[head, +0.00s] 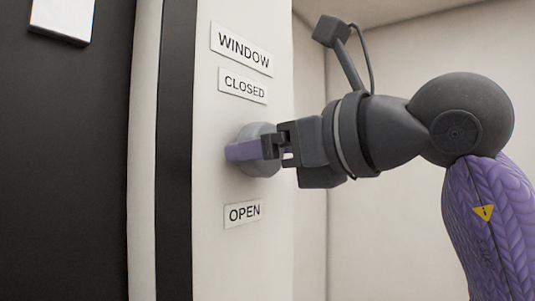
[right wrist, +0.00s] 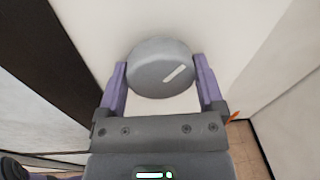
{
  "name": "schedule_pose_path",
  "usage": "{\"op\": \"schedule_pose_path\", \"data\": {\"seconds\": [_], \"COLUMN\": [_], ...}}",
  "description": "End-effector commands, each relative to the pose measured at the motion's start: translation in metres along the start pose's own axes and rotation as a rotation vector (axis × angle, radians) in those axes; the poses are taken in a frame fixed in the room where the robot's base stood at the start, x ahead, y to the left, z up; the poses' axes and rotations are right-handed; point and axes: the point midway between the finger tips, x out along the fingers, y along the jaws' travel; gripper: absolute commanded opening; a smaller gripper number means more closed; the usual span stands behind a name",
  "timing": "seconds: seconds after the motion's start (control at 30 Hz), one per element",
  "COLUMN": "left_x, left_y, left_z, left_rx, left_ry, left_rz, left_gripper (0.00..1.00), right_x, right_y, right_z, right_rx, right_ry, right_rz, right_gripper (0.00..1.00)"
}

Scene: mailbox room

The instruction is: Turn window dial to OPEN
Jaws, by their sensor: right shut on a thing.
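The window dial (head: 256,131) is a round grey knob on the white panel, between the CLOSED label (head: 244,86) above and the OPEN label (head: 243,213) below. My right gripper (head: 250,151) reaches it from the right and is shut on it. In the right wrist view the dial (right wrist: 150,58) sits between the two purple fingers of my right gripper (right wrist: 160,76), one on each side. A white pointer mark (right wrist: 175,73) on the dial's face slants toward the upper right there. The gripper hides that mark in the head view. My left gripper is not in view.
The WINDOW label (head: 242,49) is at the top of the panel. A dark panel (head: 65,160) with a white plate (head: 63,18) stands at the left. A plain wall (head: 400,235) lies behind my right arm. Tiled floor (right wrist: 247,150) shows at the lower right of the wrist view.

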Motion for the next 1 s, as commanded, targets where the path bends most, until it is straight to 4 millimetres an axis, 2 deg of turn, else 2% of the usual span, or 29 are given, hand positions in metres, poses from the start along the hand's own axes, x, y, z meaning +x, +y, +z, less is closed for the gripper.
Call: {"op": "schedule_pose_path", "data": {"seconds": [1.0], "left_x": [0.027], "left_y": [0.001], "left_z": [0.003], "left_rx": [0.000], "left_ry": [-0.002], "left_rz": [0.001], "left_gripper": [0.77], "right_x": [-0.001], "right_y": [-0.003], "right_z": [0.001], "right_rx": [0.956], "right_ry": [0.069], "right_rz": [0.076], "right_gripper": [0.28]}}
